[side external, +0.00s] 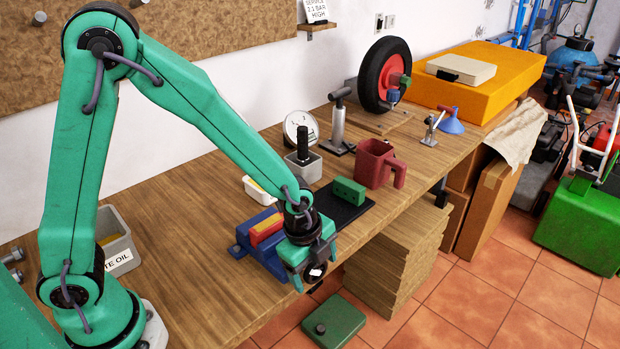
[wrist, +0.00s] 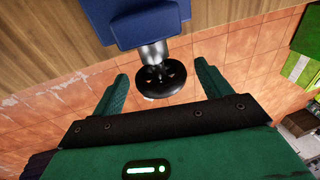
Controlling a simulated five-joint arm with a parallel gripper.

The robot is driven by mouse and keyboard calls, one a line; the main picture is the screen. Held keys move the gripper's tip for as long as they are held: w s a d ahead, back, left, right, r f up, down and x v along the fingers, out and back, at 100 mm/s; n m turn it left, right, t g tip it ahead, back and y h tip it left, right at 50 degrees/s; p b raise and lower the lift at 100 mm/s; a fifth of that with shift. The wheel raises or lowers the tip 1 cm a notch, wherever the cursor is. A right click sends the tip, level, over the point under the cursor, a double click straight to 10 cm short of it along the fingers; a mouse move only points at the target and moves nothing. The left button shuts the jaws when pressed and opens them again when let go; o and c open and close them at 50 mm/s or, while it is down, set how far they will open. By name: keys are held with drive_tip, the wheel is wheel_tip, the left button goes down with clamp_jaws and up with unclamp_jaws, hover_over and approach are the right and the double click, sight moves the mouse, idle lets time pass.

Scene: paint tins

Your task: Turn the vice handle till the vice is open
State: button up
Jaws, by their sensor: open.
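The blue vice (side external: 248,246) sits at the front edge of the wooden bench, with a red and yellow piece (side external: 265,232) at its jaws. In the wrist view the vice body (wrist: 130,22) is at the top, and a silver screw (wrist: 153,53) leads from it to a round black handle (wrist: 160,85). My gripper (wrist: 161,70) is open, with one green finger on each side of the handle; gaps show between fingers and handle. In the side view my gripper (side external: 305,262) is in front of the vice and hides most of the handle.
A green block (side external: 348,190) on a black mat, a red mug (side external: 376,165) and a grey pot (side external: 303,168) stand behind the vice. A grey oil bin (side external: 118,240) is at the left.

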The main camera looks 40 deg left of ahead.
drive_tip(key=shift+r, duration=0.1)
drive_tip(key=shift+s+a+r, duration=0.1)
drive_tip(key=shift+s+r, duration=0.15)
drive_tip(key=shift+r, duration=1)
drive_tip(key=shift+s+a+r, duration=0.1)
drive_tip(key=shift+s+r, duration=0.1)
drive_tip(key=shift+r, duration=1.05)
drive_tip(key=shift+s+a+r, duration=0.1)
drive_tip(key=shift+s+r, duration=0.15)
drive_tip(key=shift+r, duration=1)
drive_tip(key=shift+w, duration=0.1)
drive_tip(key=shift+w+d+f+g+y, duration=0.1)
drive_tip(key=shift+w+f+g+y, duration=0.15)
drive_tip(key=shift+w+g, duration=0.3)
drive_tip(key=shift+w+f+g+y, duration=0.15)
drive_tip(key=shift+w+f+g, duration=0.05)
drive_tip(key=shift+w+g, duration=0.3)
drive_tip(key=shift+w+f+g+y, duration=0.2)
drive_tip(key=shift+w+g+y, duration=0.3)
drive_tip(key=shift+g, duration=0.55)
drive_tip(key=shift+d+x, duration=0.15)
drive_tip(key=shift+x, duration=1.8)
drive_tip(key=shift+d+x, duration=0.2)
drive_tip(key=shift+x, duration=1.7)
drive_tip(key=c, duration=1)
